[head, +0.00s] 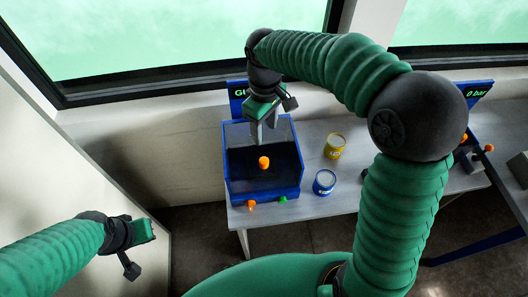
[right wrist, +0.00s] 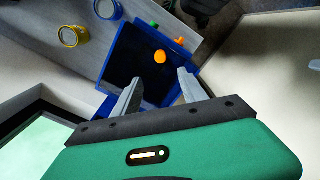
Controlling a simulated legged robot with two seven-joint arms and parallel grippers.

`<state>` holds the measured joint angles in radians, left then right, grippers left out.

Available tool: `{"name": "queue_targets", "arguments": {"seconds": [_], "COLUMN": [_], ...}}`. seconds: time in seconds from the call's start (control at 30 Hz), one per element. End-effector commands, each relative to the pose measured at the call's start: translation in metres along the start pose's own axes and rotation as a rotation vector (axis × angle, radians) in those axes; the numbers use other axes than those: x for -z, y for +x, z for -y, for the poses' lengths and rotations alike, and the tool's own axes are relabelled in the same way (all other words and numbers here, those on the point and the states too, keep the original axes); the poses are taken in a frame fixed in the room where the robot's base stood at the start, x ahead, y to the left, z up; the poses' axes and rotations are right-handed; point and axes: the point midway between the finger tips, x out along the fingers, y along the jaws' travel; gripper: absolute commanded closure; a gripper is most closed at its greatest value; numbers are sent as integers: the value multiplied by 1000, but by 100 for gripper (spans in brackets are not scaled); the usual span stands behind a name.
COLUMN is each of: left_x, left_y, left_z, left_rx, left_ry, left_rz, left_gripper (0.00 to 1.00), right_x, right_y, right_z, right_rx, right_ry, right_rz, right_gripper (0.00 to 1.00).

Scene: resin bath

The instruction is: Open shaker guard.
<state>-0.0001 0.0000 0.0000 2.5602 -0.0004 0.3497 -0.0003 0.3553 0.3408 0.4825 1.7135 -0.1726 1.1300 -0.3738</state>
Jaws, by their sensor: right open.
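The shaker is a blue box (head: 228,187) on the bench, with a dark interior and what looks like a clear guard on it. An orange knob (head: 264,162) sits at the middle of the guard. In the right wrist view the knob (right wrist: 160,57) shows just beyond the fingertips, in front of the dark panel of the box (right wrist: 125,55). My right gripper (head: 263,138) points down over the back part of the box.
An orange button (head: 250,205) and a green button (head: 283,199) are on the box's front. A yellow tin (head: 334,146) and a blue tin (head: 324,182) stand on the bench (head: 345,202) to its right. A blue sign (head: 237,97) stands behind the box.

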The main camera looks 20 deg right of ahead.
Motion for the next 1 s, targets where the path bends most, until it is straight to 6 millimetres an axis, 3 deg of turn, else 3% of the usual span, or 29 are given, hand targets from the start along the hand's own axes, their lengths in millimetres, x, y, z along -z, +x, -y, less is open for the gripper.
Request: {"name": "queue_targets", "arguments": {"seconds": [0.5,0.7,0.97,1.0], "left_x": [6,6,6,6], "left_y": [-23,-26,-26,-26], "left_z": [0,0,0,0], "left_rx": [0,0,0,0], "left_ry": [-1,-1,-1,-1], "left_rz": [0,0,0,0], "left_gripper": [100,100,100,100], "right_x": [-1,-1,0,0], "right_y": [128,152,154,154], "right_z": [2,1,0,0], "right_rx": [3,-1,-2,-2], "right_ry": [0,1,2,2], "right_rz": [2,0,-1,-1], "right_gripper": [50,50,50,54]}}
